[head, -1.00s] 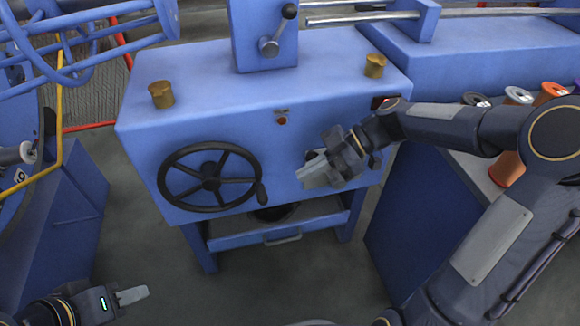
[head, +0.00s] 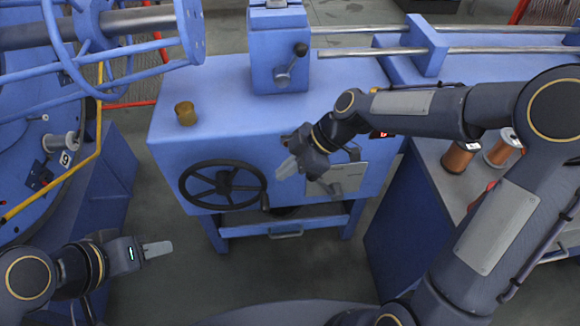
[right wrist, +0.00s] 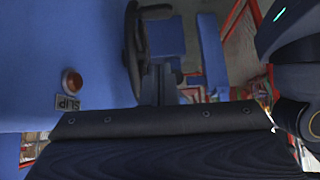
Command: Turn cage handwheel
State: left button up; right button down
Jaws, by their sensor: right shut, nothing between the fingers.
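The cage handwheel (head: 223,183) is a black spoked wheel on the front of the blue machine cabinet. Its small handle (head: 265,202) is at the rim's lower right. My right gripper (head: 287,168) is shut and empty, just right of the wheel's rim in the head view, with a small gap in the picture.
A red button (right wrist: 72,82) with a SLIP label is on the cabinet front. A bench with spools (head: 458,157) is at the right, the blue cage (head: 120,45) at upper left.

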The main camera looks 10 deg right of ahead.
jog(key=b+x, duration=0.1)
jog(key=x, duration=0.6)
jog(key=shift+a+f, duration=0.1)
jog(key=shift+f, duration=0.15)
jog(key=shift+d+f+b, duration=0.15)
jog(key=shift+f, duration=0.7)
jog(key=shift+d+f+b, duration=0.15)
jog(key=shift+f, duration=0.65)
